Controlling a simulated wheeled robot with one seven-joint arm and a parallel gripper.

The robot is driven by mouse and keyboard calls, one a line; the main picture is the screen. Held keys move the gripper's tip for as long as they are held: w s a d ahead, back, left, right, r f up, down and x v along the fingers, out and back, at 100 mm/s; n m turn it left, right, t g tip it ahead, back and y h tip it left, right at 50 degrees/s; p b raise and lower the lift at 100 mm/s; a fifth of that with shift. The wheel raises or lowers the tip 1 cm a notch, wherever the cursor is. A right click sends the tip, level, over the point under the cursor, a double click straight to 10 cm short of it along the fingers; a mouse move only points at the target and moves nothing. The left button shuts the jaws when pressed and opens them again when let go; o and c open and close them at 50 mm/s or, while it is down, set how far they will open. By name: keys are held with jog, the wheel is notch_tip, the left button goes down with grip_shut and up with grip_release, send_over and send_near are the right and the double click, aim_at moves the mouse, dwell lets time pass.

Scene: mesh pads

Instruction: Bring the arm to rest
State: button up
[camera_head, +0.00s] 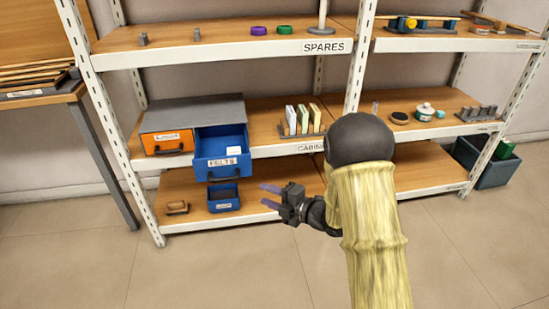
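My arm comes up from the bottom of the head view, in a yellow sleeve with a dark rounded joint at its top. My gripper (271,196) is in front of the lower shelves, pointing left. Its two purple fingers are apart, with nothing seen between them. It is to the right of a small blue bin (223,198) on the bottom shelf and below the open blue drawer (221,167) labelled FELTS. I cannot tell how far it is from the shelf edge.
A white-framed shelf rack (230,52) fills the back. The orange drawer (167,141) beside the blue one is shut. A wooden table (40,100) stands at the left, and a dark crate (490,166) is on the floor at the right. The floor in front (150,270) is clear.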

jog(key=s+d+r+m+h+p, duration=0.1)
jog(key=d+r+m+h, duration=0.1)
jog(key=d+m+h, duration=0.5)
jog(key=s+d+r+m+h+p, duration=0.2)
jog(key=d+m+h, duration=0.3)
jog(key=d+m, duration=0.4)
jog(key=s+d+r+m+g+h+p, duration=0.1)
jog(key=s+d+m+g, duration=0.15)
jog(key=s+m, duration=0.5)
jog(key=s+d+r+m+g+h, duration=0.1)
jog(key=s+d+r+m+g, duration=0.2)
jog(key=s, duration=0.7)
notch_tip(320, 180, up, 36)
jog(key=a+m+p, duration=0.1)
jog(key=p, duration=3.7)
jog(key=shift+s+a+r, duration=0.15)
jog(key=shift+r, duration=0.05)
jog(key=shift+m, duration=0.25)
jog(key=shift+c, duration=0.4)
